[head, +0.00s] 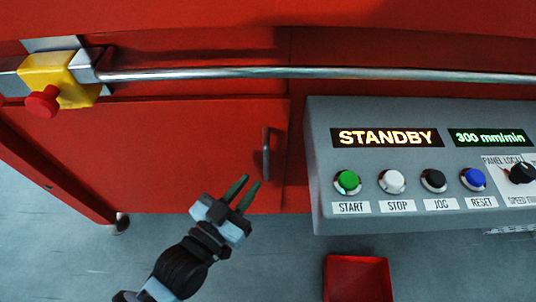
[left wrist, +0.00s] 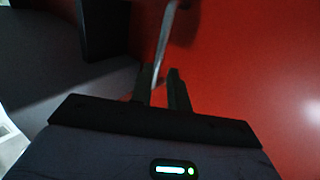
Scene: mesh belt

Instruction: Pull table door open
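The table door (head: 190,150) is a flat red panel under the table, and it looks shut. Its handle (head: 266,152) is a short upright metal bar near the door's right edge. My left gripper (head: 252,180) is open and empty, just below the handle's lower end in the head view. In the left wrist view the fingers (left wrist: 161,76) are apart, and the handle (left wrist: 166,40) rises in line with the gap between them. I cannot tell whether its lower end lies between the fingers. My right gripper is not in view.
A grey control panel (head: 410,211) with several buttons and a lit STANDBY display juts out right of the door. A metal rail (head: 300,72) and a yellow emergency-stop box (head: 72,72) run above. A red bin (head: 358,280) stands on the floor at lower right.

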